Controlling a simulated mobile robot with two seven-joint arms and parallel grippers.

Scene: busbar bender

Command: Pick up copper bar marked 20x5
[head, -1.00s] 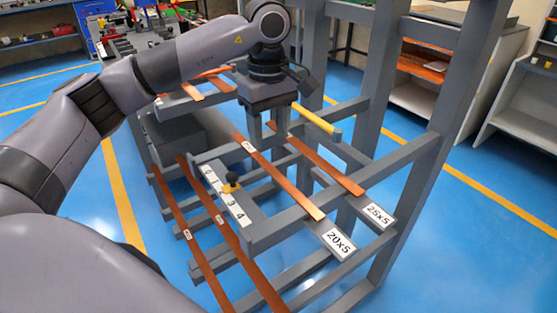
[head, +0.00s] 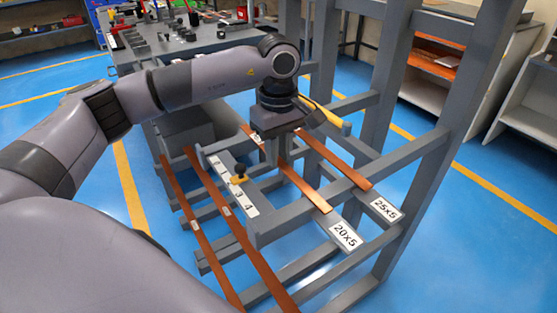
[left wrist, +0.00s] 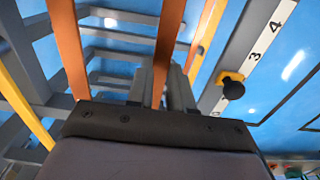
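The copper bar marked 20x5 (head: 305,188) lies across the grey rack, its near end by the white 20x5 label (head: 345,236). My left gripper (head: 284,156) is over the middle of this bar, pointing down. In the left wrist view the bar (left wrist: 168,38) runs between the two fingers (left wrist: 160,88), which stand apart on either side of it. The gripper looks open; the fingertips are partly hidden, and I cannot tell how low they reach. My right gripper is in neither view.
Two more copper bars (head: 235,225) lie lower left. Grey uprights (head: 440,130) stand on the right.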

